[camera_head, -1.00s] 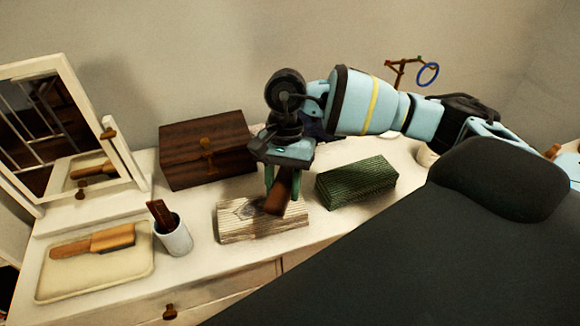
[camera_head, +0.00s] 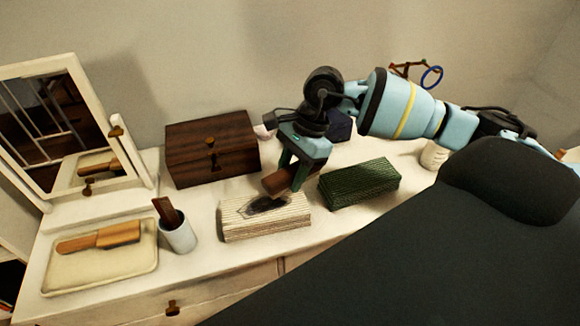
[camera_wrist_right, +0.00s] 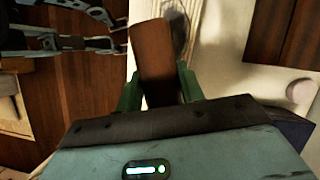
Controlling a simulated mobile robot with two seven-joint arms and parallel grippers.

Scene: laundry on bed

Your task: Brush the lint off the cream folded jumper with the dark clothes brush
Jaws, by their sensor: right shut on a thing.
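The cream folded jumper (camera_head: 265,224) lies on the white dresser top, with a dark grey patch (camera_head: 258,206) on its upper face; I cannot tell how much is lint and how much is shadow. My right gripper (camera_head: 290,176) is shut on a dark brown clothes brush (camera_head: 277,185) at the jumper's back edge. I cannot tell whether the brush touches the cloth. In the right wrist view the brush (camera_wrist_right: 157,52) sits between the green fingers (camera_wrist_right: 158,82). My left gripper is not in the head view.
A green folded jumper (camera_head: 360,184) lies to the right. A dark wooden box (camera_head: 212,150) stands behind. A white cup (camera_head: 177,236) holds a brown item at left. A cream tray (camera_head: 70,282) carries a lighter wooden brush (camera_head: 98,239), before a mirror (camera_head: 52,135).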

